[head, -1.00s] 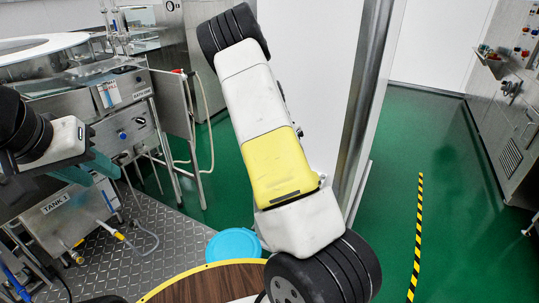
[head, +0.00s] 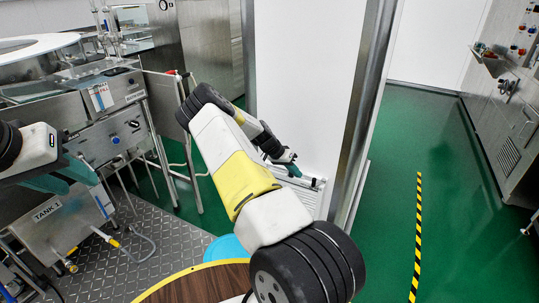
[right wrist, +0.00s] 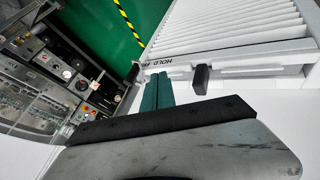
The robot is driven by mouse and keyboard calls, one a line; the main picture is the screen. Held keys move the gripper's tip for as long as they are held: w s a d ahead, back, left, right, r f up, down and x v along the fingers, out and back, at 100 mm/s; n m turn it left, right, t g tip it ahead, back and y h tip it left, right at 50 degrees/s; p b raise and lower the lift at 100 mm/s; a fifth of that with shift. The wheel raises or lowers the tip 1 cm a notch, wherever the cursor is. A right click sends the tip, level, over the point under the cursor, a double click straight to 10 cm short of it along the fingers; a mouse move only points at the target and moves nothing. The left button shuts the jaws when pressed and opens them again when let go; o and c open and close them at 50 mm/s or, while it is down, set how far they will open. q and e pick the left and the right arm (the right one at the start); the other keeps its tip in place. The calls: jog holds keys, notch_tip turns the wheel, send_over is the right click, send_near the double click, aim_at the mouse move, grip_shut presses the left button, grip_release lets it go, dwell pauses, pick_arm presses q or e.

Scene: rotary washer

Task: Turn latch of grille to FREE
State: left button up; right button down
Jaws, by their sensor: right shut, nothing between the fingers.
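A white louvred grille (head: 303,196) is set low in the white wall panel; its slats (right wrist: 240,22) fill the top right of the right wrist view. On its frame is a small black latch (right wrist: 203,78), beside a label (right wrist: 175,59) reading HOLD; more lettering beside it is too small to read. My right gripper (head: 293,170) is shut and empty, in front of the grille. In the right wrist view its teal fingertips (right wrist: 158,82) are left of the latch, apparently apart from it. My left gripper (head: 62,178) hangs at the left; its opening is unclear.
A steel washer with TANK 1 (head: 48,210) stands at the left. A round wooden table (head: 190,285) with a yellow rim is at the bottom, with a blue round object (head: 226,248) behind it. Green floor (head: 400,190) is open at the right.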

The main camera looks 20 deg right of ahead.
aim_at(314, 183)
jog(key=shift+s+d+f, duration=0.1)
jog(key=shift+s+d, duration=0.55)
jog(key=shift+s, duration=0.2)
jog(key=shift+s+d+f, duration=0.1)
jog(key=shift+s+d, duration=0.55)
jog(key=shift+s, duration=0.2)
jog(key=shift+s+a+n+t, duration=0.1)
jog(key=shift+s+n+t, duration=0.2)
jog(key=shift+s+n, duration=0.2)
jog(key=shift+s+n+t, duration=0.7)
jog(key=shift+s+n, duration=0.2)
jog(key=shift+n, duration=0.2)
jog(key=shift+s+d, duration=0.3)
jog(key=shift+s, duration=0.6)
jog(key=shift+s+d, duration=0.1)
jog(key=shift+s, duration=0.15)
